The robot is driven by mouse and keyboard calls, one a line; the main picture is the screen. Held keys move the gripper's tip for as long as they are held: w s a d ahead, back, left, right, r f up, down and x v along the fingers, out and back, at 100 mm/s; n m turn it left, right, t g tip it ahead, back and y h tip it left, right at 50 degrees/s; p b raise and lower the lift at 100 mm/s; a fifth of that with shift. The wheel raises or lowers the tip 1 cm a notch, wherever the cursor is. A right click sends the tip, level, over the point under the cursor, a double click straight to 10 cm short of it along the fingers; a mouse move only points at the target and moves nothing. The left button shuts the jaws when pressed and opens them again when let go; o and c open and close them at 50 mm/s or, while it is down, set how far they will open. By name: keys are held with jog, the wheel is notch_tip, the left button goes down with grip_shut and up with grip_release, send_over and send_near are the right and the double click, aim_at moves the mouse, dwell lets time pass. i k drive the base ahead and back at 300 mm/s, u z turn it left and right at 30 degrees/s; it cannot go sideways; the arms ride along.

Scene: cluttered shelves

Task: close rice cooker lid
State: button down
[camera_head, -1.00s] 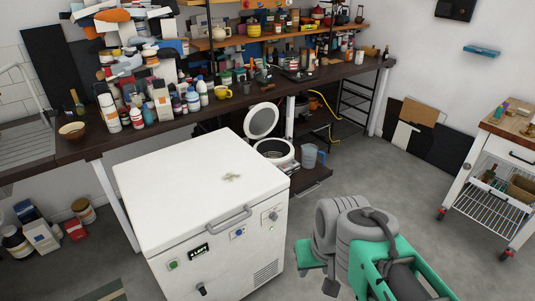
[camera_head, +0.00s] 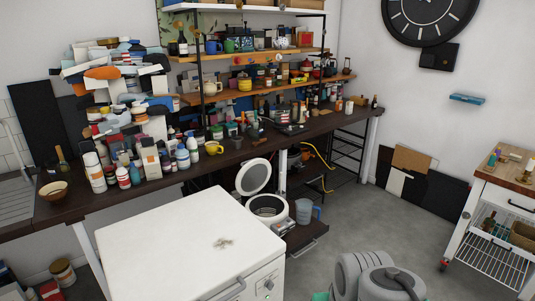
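The white rice cooker (camera_head: 267,206) stands on a low dark shelf under the long counter, behind the white chest freezer. Its round lid (camera_head: 254,176) is open and tilted up, with its pale inner face showing. My gripper is not in this view.
A white chest freezer (camera_head: 190,245) fills the lower middle, left of and in front of the cooker. A blue-grey jug (camera_head: 304,211) stands right beside the cooker. A crowded dark counter (camera_head: 100,200) runs above. Open grey floor (camera_head: 385,225) lies to the right, before a white cart (camera_head: 483,205).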

aim_at(253, 176)
jog(key=z, duration=0.65)
jog(key=i, duration=2.55)
jog(key=u, duration=0.8)
jog(key=i, duration=0.75)
jog(key=u, duration=1.2)
jog(key=i, duration=0.4)
jog(key=u, duration=0.25)
